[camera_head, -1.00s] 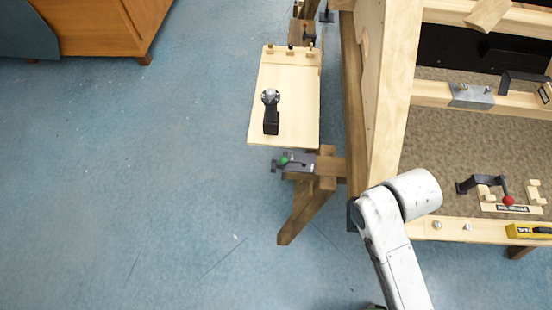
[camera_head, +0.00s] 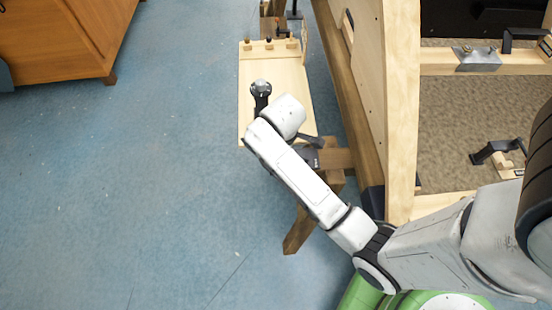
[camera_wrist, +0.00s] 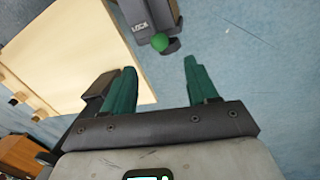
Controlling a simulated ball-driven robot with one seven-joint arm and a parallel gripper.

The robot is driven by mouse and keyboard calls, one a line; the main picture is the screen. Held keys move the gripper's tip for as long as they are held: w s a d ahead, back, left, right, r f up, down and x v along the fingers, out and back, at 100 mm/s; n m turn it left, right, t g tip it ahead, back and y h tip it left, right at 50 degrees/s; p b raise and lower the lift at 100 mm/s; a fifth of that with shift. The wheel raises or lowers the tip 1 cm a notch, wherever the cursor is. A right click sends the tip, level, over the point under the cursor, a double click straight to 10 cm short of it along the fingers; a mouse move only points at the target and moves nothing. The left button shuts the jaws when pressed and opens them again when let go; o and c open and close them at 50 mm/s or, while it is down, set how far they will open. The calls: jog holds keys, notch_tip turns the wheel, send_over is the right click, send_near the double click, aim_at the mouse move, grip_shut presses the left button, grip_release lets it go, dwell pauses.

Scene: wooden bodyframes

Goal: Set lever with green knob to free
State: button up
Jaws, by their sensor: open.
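The green knob (camera_wrist: 159,42) shows in the wrist view, at the end of a dark lever housing (camera_wrist: 147,14) with a "LOCK" label. In the head view my arm covers the knob, and only part of the dark lever housing (camera_head: 311,158) shows beside the wooden post. My gripper (camera_wrist: 160,64) is open, with its two green fingers apart and nothing between them. The knob lies just beyond the fingertips, roughly in line with the gap, and appears apart from both. My fingers are hidden in the head view.
The large wooden frame (camera_head: 403,110) stands at right. Blue floor at left is clear.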

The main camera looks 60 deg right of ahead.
jog(key=f, duration=0.3)
jog(key=d+f+b, duration=0.1)
jog(key=f, duration=0.5)
jog(key=shift+w+d+f, duration=0.15)
jog(key=shift+w+d, duration=0.2)
jog(key=shift+c, duration=0.4)
grip_shut()
